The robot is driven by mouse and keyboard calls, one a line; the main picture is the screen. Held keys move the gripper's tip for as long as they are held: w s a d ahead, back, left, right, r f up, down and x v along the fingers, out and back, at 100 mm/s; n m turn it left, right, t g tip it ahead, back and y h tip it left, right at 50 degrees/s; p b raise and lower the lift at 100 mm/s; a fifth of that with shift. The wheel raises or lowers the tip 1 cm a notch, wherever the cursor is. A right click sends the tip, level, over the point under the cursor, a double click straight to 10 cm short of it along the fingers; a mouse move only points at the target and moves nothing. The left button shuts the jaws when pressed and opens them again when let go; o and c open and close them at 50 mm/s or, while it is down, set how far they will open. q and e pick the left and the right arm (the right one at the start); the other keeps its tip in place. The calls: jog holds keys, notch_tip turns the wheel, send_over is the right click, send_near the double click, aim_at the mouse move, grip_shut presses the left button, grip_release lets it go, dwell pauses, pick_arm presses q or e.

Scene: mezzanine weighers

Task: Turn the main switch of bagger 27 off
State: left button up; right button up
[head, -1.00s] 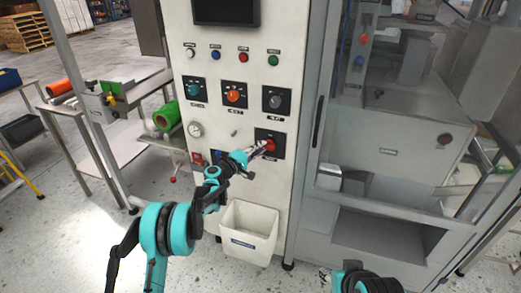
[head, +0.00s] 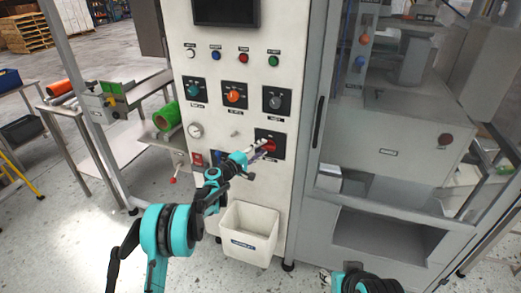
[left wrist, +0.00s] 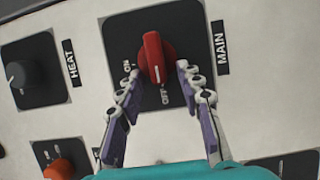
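The main switch (left wrist: 155,58) is a red knob on a black plate labelled MAIN, with ON and OFF marks. The white line on its handle points toward OFF in the left wrist view. In the head view the main switch (head: 269,146) is low on the white cabinet front of the bagger. My left gripper (left wrist: 158,78) is open, with one finger on each side of the knob's lower end; it seems not to be gripping it. In the head view my left gripper (head: 258,152) is at the switch. My right gripper is not visible. No bagger number is readable.
Other knobs, including an orange one (head: 234,96) and a HEAT knob (left wrist: 16,75), are near the switch. A white bin (head: 248,232) is below. A grey glazed enclosure (head: 385,140) stands right. A bench with a green roll (head: 167,116) is left.

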pick_arm(q)
jog(key=v, duration=1.2)
jog(key=s+d+r+m+g+y, duration=0.1)
jog(key=s+r+m+g+y, duration=0.15)
jog(key=s, duration=0.75)
jog(key=s+d+r+m+g+y, duration=0.1)
jog(key=s+r+m+g+y, duration=0.2)
jog(key=s, duration=0.6)
jog(key=s+a+f+m+y, duration=0.1)
jog(key=s+a+f+y, duration=0.1)
jog(key=s, duration=0.6)
jog(key=s+a+f+m+y, duration=0.1)
jog(key=s+a, duration=0.3)
jog(key=s, duration=0.4)
jog(key=s+a+f+m+y, duration=0.2)
jog(key=s+a+y, duration=0.1)
jog(key=s, duration=0.5)
jog(key=shift+s+a+f+g, duration=0.2)
jog(key=shift+f+g, duration=0.1)
jog(key=shift+g, duration=0.15)
jog(key=shift+m, duration=0.25)
